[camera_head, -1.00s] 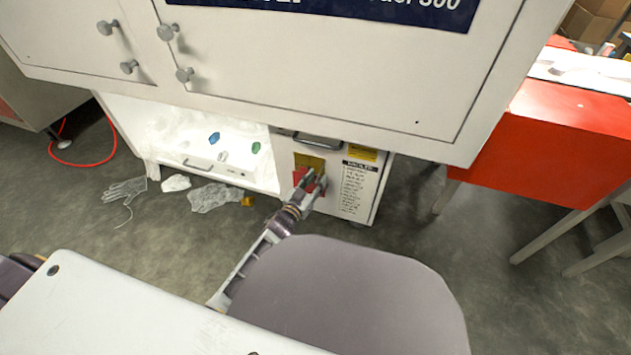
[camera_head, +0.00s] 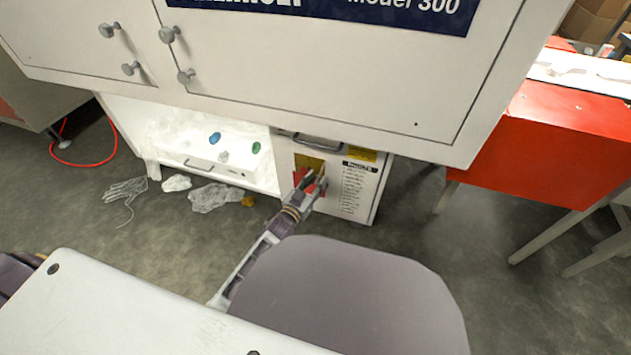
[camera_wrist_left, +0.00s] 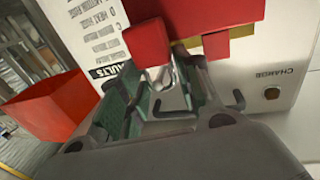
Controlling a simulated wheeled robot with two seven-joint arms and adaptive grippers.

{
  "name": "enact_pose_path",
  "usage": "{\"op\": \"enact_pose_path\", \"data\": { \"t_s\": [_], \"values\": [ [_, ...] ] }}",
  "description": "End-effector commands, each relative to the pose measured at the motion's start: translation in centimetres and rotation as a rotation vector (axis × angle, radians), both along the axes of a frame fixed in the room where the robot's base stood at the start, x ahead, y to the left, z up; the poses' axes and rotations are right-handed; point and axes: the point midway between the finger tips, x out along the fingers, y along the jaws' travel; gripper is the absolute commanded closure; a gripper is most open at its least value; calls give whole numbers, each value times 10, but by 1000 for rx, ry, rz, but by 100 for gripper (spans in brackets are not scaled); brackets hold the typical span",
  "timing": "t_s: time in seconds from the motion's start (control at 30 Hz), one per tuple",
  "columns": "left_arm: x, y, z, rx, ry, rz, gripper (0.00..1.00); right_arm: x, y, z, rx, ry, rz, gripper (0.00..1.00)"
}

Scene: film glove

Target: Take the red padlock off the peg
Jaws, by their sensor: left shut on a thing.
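The red padlock (camera_wrist_left: 148,44) shows in the left wrist view at the fingertips of my left gripper (camera_wrist_left: 158,85). A silvery metal part, apparently its shackle, lies between the green-padded fingers. My left gripper (camera_head: 313,183) is shut on the padlock in front of the white cabinet's lower panel. In the head view the fingers partly cover red parts (camera_head: 299,177) there. A yellow plate (camera_head: 312,162) is behind them. The peg is hidden, and I cannot tell whether the padlock still sits on it. My right gripper is not in view.
A larger red block (camera_wrist_left: 205,14) is close beside the padlock. The white cabinet (camera_head: 320,85) overhangs the panel. A handle (camera_head: 318,143) is above the plate. A lit bay (camera_head: 180,135) with small coloured pieces opens at left. A red bin (camera_head: 560,140) stands at right.

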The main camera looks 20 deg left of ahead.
Motion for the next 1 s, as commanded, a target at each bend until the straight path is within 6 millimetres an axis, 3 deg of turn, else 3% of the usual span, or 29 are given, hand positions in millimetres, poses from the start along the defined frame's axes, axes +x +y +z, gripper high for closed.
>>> {"op": "enact_pose_path", "data": {
  "t_s": [1.0],
  "values": [
    [-31, 1, 1, 0, 1, 0, 95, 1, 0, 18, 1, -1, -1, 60]
  ]
}}
